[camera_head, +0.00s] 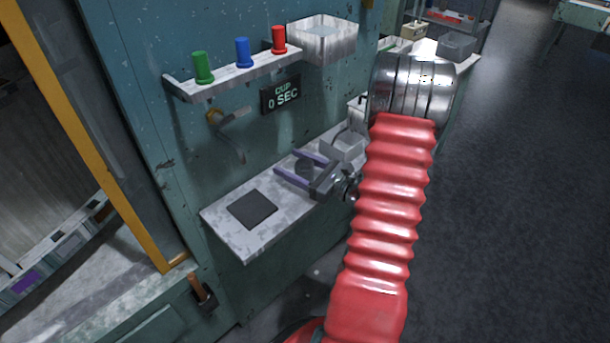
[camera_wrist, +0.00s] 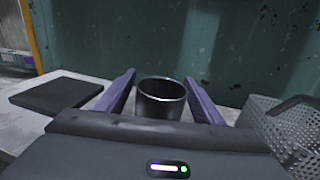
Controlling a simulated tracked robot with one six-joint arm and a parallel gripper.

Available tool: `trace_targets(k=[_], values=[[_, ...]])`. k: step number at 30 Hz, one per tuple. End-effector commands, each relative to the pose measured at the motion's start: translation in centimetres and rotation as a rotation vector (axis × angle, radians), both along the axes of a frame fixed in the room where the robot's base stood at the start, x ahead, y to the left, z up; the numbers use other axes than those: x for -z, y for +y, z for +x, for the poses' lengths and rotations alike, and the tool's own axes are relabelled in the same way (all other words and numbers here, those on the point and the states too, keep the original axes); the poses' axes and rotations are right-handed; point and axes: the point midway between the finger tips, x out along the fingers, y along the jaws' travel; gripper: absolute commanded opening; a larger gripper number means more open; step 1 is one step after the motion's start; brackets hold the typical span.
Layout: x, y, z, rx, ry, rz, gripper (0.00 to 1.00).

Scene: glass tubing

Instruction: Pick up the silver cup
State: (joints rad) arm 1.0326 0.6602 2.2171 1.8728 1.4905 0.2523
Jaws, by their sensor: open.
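The silver cup (camera_wrist: 160,98) stands upright on the shelf, centred between the two purple fingers of my gripper (camera_wrist: 163,92) in the wrist view. A gap shows on each side of the cup, so the fingers are open and apart from it. The cup's lower part is hidden behind the gripper body. In the head view, the cup (camera_head: 304,166) is small and dark between the fingers of my gripper (camera_head: 293,166), just above the grey shelf (camera_head: 240,240).
A dark square pad (camera_head: 252,209) lies on the shelf left of the cup. A perforated metal basket (camera_wrist: 285,125) stands close on the right. Above, a wall rack (camera_head: 222,80) holds green, blue and red pieces, over a small display (camera_head: 281,95).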

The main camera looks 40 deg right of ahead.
Motion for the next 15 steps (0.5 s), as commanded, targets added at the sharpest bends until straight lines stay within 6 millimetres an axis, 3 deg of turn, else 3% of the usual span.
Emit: trace_targets(k=[15], values=[[0.00,0.00,-0.01,0.000,0.000,0.000,0.28]])
